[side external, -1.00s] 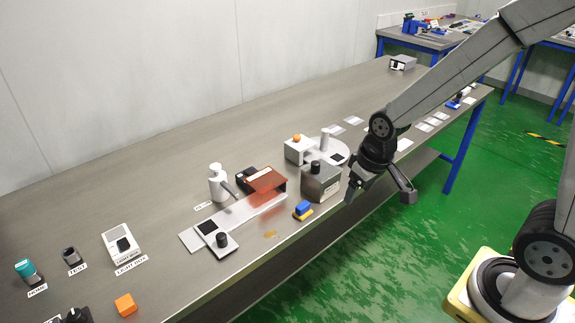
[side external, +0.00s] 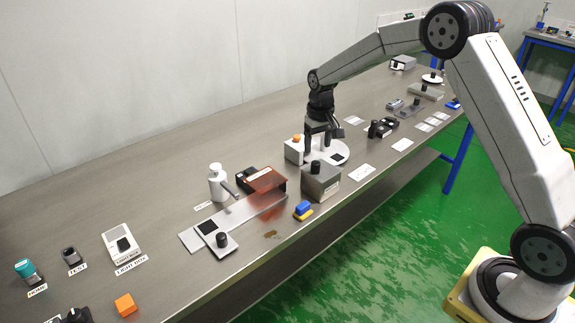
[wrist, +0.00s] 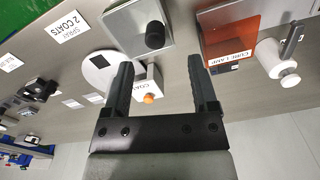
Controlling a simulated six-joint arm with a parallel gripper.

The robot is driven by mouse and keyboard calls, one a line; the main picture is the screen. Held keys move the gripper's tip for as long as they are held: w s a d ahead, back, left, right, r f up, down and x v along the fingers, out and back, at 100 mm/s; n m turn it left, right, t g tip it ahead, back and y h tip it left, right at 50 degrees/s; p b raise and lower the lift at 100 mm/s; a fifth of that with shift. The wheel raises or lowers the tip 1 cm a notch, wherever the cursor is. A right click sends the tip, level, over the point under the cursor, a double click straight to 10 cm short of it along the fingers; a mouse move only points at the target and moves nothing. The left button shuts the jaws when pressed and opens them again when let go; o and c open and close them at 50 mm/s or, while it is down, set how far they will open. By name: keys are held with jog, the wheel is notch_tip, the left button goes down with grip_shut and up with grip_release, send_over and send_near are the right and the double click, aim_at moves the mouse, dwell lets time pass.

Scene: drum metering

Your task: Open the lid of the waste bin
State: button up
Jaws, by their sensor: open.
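No label that I can read says waste bin. A grey box (side external: 321,184) with a black knob on top stands near the table's front edge. It could be the bin, but I cannot confirm this. Its top looks closed, and it also shows in the wrist view (wrist: 118,22). My gripper (side external: 317,150) points down above the white disc, behind the grey box. Its fingers (wrist: 162,72) are apart with nothing held between them in the wrist view. They do not appear to touch the black knob.
A white coater block (side external: 295,150) with an orange button stands beside the white disc (side external: 337,146). An orange cure-lamp cover (side external: 266,180) stands left of the grey box. A white bottle (side external: 217,185) is further left. A blue and yellow block (side external: 303,209) lies at the front edge.

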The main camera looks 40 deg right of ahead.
aim_at(315, 162)
jog(key=shift+w+d+f, duration=0.35)
jog(key=shift+w+d, duration=0.3)
jog(key=shift+w, duration=0.2)
jog(key=shift+f, duration=0.1)
jog(key=shift+f, duration=3.8)
grip_shut()
